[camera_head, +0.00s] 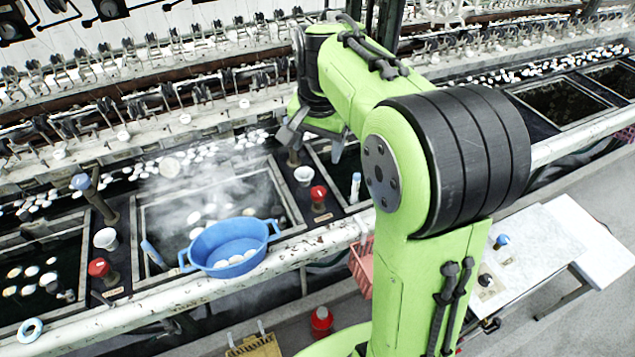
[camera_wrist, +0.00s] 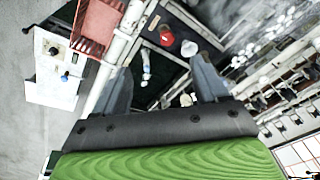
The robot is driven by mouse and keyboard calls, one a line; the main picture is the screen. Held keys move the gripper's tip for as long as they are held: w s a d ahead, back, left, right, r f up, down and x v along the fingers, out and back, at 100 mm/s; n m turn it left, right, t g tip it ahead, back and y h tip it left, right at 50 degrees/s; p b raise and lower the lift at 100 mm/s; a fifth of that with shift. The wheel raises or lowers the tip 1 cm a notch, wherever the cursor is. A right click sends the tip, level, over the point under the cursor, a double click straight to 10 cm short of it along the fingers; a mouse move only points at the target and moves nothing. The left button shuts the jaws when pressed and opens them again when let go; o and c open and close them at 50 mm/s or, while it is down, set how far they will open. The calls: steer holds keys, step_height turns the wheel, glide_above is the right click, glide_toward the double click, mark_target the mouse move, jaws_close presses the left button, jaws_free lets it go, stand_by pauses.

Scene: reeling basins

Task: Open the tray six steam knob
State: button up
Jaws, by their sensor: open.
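A red knob (camera_head: 319,192) stands on the dark divider right of the steaming basin, with a small label at its base. It also shows in the wrist view (camera_wrist: 167,36), beyond the fingertips. A second red knob (camera_head: 99,268) stands on the divider left of that basin. The labels are too small to read, so I cannot tell which knob is tray six's.
A white cup (camera_head: 303,175) stands close behind the right red knob. A blue basin (camera_head: 231,246) sits on the steaming basin's front edge. A pale rail (camera_head: 200,290) runs along the front. A red crate (camera_head: 360,265) and white table (camera_head: 535,245) are on the right.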

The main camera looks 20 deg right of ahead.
steer(key=w+d+f+m+g, duration=0.1)
steer(key=w+d+f+m, duration=0.2)
steer(key=w+f, duration=0.3)
steer(key=m+g+p, duration=0.1)
steer(key=m, duration=0.2)
glide_above(320, 190)
step_height(320, 190, down, 5)
steer(key=shift+y, duration=0.3)
step_height(320, 190, down, 16)
steer(key=shift+r+b, duration=0.1)
steer(key=shift+b, duration=0.4)
steer(key=c, duration=1.1)
steer(key=shift+o, duration=0.2)
